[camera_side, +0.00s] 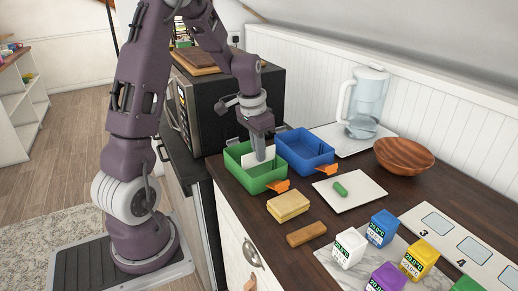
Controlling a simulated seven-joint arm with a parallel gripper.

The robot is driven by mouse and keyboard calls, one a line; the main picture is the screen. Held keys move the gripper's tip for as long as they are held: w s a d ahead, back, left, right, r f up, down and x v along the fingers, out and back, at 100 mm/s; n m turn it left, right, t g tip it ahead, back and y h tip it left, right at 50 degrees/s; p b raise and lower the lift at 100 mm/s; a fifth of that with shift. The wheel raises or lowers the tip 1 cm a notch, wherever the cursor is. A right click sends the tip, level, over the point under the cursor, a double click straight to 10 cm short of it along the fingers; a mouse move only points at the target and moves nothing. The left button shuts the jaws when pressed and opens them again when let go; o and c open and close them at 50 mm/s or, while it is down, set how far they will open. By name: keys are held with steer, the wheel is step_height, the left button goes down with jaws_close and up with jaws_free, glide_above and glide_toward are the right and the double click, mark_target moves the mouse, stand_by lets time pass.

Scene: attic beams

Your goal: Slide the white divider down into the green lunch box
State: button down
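The green lunch box (254,182) stands open on the dark counter, an orange latch at its right front corner. My gripper (260,153) points down over the box, fingers at the white divider (249,161). It appears shut on the divider, whose white panel shows on both sides of the fingers. The divider is upright and partly inside the box, across its middle. Its lower edge is hidden, so I cannot tell whether it touches the floor of the box.
A blue lunch box (305,148) stands close on the right. A sponge (288,206), a wooden block (306,234) and a white board (349,191) with a green item lie in front. A microwave (222,103) stands behind on the left. Several coloured cubes sit nearer the camera.

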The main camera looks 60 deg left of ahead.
steer(key=shift+f, duration=2.2)
steer(key=c, duration=1.6)
jaws_free()
steer(key=shift+o, duration=0.2)
steer(key=r, duration=0.7)
steer(key=shift+s, duration=0.4)
